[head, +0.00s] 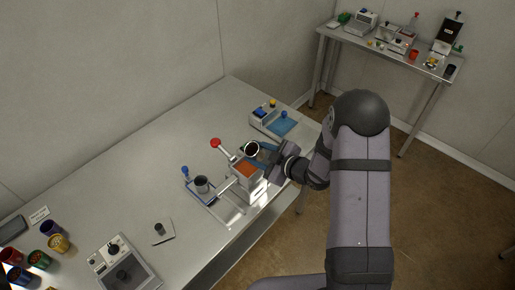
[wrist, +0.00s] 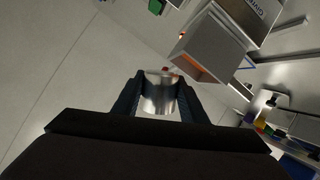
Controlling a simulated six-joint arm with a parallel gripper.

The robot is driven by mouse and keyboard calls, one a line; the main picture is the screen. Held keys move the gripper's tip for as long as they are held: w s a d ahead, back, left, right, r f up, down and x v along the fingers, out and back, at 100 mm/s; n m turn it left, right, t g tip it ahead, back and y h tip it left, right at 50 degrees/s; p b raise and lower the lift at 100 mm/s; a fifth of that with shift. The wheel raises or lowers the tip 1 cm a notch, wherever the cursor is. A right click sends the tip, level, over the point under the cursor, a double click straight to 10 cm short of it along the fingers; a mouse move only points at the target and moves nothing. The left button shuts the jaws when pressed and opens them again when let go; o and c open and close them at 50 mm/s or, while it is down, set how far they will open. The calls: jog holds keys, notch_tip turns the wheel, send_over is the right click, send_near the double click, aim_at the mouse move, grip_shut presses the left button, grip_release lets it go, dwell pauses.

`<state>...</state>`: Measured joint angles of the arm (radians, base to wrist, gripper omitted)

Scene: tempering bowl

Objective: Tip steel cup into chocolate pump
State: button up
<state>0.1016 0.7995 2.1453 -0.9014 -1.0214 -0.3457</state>
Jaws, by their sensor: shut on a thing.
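The steel cup (head: 251,149) is held at the tips of my gripper (head: 264,153), just beyond and above the chocolate pump. Its pale rim and dark inside face the head camera; I cannot tell how far it is tilted. In the wrist view the shiny cup (wrist: 160,94) sits between the two dark fingers of my gripper (wrist: 158,98), which are shut on it. The chocolate pump (head: 246,179) is a pale box with an orange-brown open top and a red-knobbed lever (head: 215,143). Its box (wrist: 211,53) also shows in the wrist view, apart from the cup.
A dark cup (head: 202,185) stands on a stand with a blue knob left of the pump. A blue-padded device (head: 270,119) sits behind. A scale-like device (head: 122,266) and several coloured cups (head: 58,243) are at front left. The table's left middle is clear.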

jog(key=m+y, duration=0.2)
jog(key=f+m+b, duration=0.1)
jog(key=shift+s+a+y, duration=0.1)
jog(key=shift+a+y, duration=0.2)
jog(key=shift+y, duration=0.1)
jog(key=shift+a+m+y+b, duration=0.15)
jog(key=shift+m+y+b, duration=0.25)
jog(key=shift+m+b, duration=0.1)
jog(key=shift+r, duration=0.1)
jog(key=s+d+f, duration=0.2)
jog(key=s+d, duration=1)
jog(key=s, duration=0.2)
jog(key=shift+s+d+f+n+g+y, duration=0.15)
jog(key=shift+d+f+n+g+y, duration=0.15)
jog(key=shift+d+g, duration=0.1)
jog(key=shift+a, duration=0.15)
